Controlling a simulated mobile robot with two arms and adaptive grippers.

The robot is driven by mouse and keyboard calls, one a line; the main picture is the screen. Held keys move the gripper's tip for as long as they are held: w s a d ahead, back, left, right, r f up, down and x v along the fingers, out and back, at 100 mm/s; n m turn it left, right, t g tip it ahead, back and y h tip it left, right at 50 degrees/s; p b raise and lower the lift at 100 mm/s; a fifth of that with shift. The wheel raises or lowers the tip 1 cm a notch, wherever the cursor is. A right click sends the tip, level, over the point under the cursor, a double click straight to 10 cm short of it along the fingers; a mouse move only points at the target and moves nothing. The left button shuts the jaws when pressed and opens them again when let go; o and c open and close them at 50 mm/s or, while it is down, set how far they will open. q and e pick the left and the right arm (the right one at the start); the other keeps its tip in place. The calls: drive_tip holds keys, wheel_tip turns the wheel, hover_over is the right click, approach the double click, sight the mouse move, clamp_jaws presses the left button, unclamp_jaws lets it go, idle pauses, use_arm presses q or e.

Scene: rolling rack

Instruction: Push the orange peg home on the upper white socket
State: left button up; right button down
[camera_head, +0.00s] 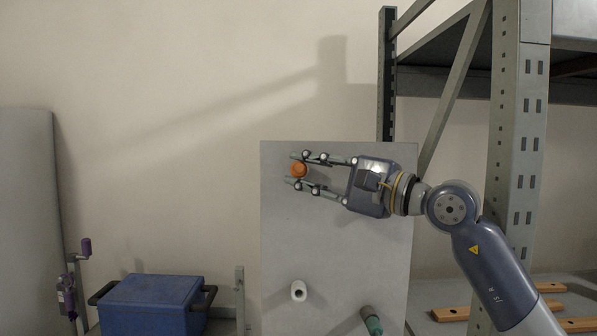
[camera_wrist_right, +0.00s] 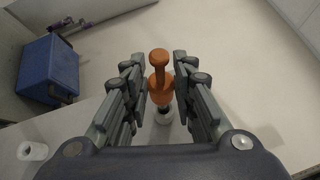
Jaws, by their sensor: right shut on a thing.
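The orange peg (camera_head: 298,170) is between the fingertips of my right gripper (camera_head: 296,169), in front of the upper part of a grey panel (camera_head: 330,235). In the right wrist view the orange peg (camera_wrist_right: 159,62) has a round knob, a wider collar and a dark section behind it. My right gripper (camera_wrist_right: 160,82) is shut on it there. The upper white socket (camera_wrist_right: 163,118) shows directly behind the peg, in line with it. I cannot tell how deep the peg sits in it. The head view hides this socket. My left gripper is not in view.
A lower white socket (camera_head: 298,291) sticks out of the panel, empty-looking. A green-handled thing (camera_head: 371,321) is at the panel's bottom right. A blue cooler box (camera_head: 152,305) stands at lower left. A grey rack upright (camera_head: 517,130) rises behind my right arm.

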drive_tip(key=shift+w+d+r+p, duration=0.4)
drive_tip(key=shift+w+d+p, duration=0.1)
drive_tip(key=shift+d, duration=0.1)
idle(0.6)
drive_tip(key=c, duration=1.2)
unclamp_jaws()
drive_tip(key=shift+c, duration=0.2)
drive_tip(key=shift+r, duration=0.1)
drive_tip(key=shift+s+d, duration=0.1)
drive_tip(key=shift+s, duration=0.05)
drive_tip(key=s+v, duration=0.1)
drive_tip(key=v, duration=0.6)
drive_tip(key=shift+a+f, duration=0.3)
drive_tip(key=shift+a, duration=0.15)
